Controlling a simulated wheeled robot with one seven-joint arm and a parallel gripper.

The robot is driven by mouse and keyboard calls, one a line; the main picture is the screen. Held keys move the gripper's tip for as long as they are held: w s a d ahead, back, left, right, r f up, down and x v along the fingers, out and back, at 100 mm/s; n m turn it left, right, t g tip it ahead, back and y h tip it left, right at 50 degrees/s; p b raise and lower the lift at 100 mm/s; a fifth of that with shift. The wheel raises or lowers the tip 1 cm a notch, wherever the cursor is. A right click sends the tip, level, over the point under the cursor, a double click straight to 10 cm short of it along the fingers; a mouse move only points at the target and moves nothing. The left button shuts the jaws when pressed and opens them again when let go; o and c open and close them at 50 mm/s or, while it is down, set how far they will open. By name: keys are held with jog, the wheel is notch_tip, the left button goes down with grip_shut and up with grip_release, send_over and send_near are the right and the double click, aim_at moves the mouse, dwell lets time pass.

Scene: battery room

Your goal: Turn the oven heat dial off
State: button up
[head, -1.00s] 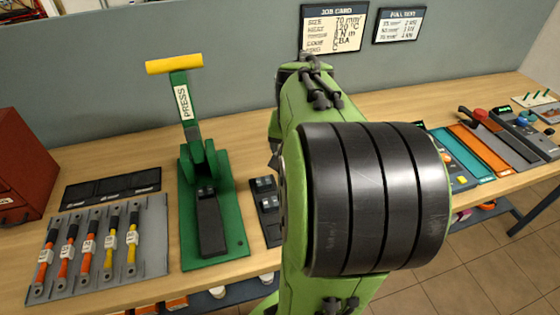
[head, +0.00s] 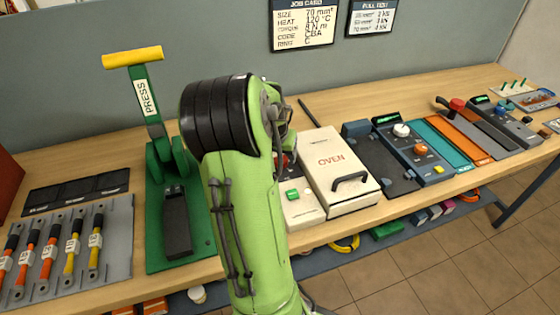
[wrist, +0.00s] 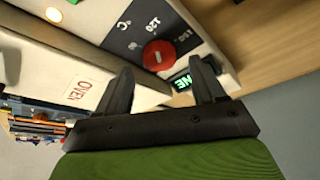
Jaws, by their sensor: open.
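The red heat dial (wrist: 158,55) shows in the wrist view on a dark panel marked °C, 120 and another number. Its pointer direction is too small to tell. My gripper (wrist: 163,78) is open and empty, its two dark fingers reaching toward the dial, one on either side of it in the picture. I cannot tell whether they touch it. The oven (head: 335,152) is a cream box with a dark handle in the head view.
A green press (head: 165,215) with a yellow handle stands left of my arm. Right of the oven are a blue control box (head: 415,150) and teal and orange strips. A lit lamp (wrist: 53,14) shows at the wrist view's upper left.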

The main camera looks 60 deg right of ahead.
aim_at(281, 162)
jog(key=x, duration=0.3)
jog(key=shift+r, duration=0.1)
jog(key=c, duration=1.1)
jog(key=shift+o, duration=0.2)
